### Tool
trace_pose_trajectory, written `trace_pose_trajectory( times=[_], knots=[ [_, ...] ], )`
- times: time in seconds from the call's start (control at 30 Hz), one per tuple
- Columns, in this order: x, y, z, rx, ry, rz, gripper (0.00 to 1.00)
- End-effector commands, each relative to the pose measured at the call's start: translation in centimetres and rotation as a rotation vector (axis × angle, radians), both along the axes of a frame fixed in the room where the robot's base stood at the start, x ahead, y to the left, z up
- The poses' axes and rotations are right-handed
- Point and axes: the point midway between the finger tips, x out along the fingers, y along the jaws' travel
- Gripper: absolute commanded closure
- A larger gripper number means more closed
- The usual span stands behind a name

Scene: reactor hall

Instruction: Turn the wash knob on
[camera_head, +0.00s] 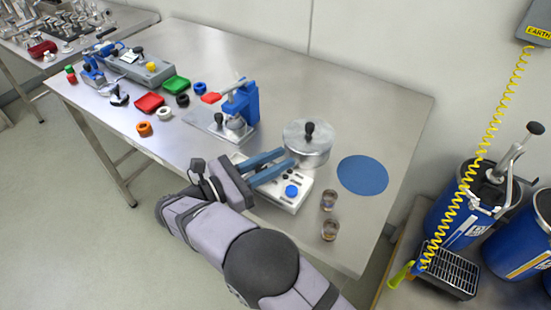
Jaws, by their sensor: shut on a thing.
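A white control box (298,203) lies near the front edge of the steel table, with small dark slots or marks on its top. A round blue knob (292,191) stands on its right part and is uncovered. I cannot read any label, so I cannot tell whether it is the wash knob. My gripper (288,158) reaches over the box from the left, its two blue-grey fingers close to the pot's left side. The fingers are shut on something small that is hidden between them. They cover the box's upper left part.
A lidded metal pot (308,148) stands just behind the box. A blue round mat (362,175) lies to the right. Two small glasses (329,201) stand near the front edge. A blue press (240,105) stands at the left. The back right of the table is clear.

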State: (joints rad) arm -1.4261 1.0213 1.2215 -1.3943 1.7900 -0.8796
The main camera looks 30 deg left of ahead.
Motion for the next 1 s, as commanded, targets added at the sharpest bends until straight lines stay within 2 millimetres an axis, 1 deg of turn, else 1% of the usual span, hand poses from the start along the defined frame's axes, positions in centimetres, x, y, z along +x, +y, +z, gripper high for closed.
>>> trace_pose_trajectory(
  times=[0.2,0.43,0.87,0.9,0.97,1.0],
  knots=[
    [-0.1,-0.29,0.04,0.003,-0.004,-0.112,1.0],
    [-0.35,-0.62,0.13,0.003,-0.004,-0.204,1.0],
    [-0.48,-0.8,0.19,0.003,0.0,-0.233,1.0],
    [-0.48,-0.79,0.19,0.003,0.0,-0.232,0.75],
    [-0.49,-0.8,0.18,0.003,0.0,-0.232,0.61],
    [-0.49,-0.8,0.16,0.003,0.0,-0.233,0.59]
  ],
)
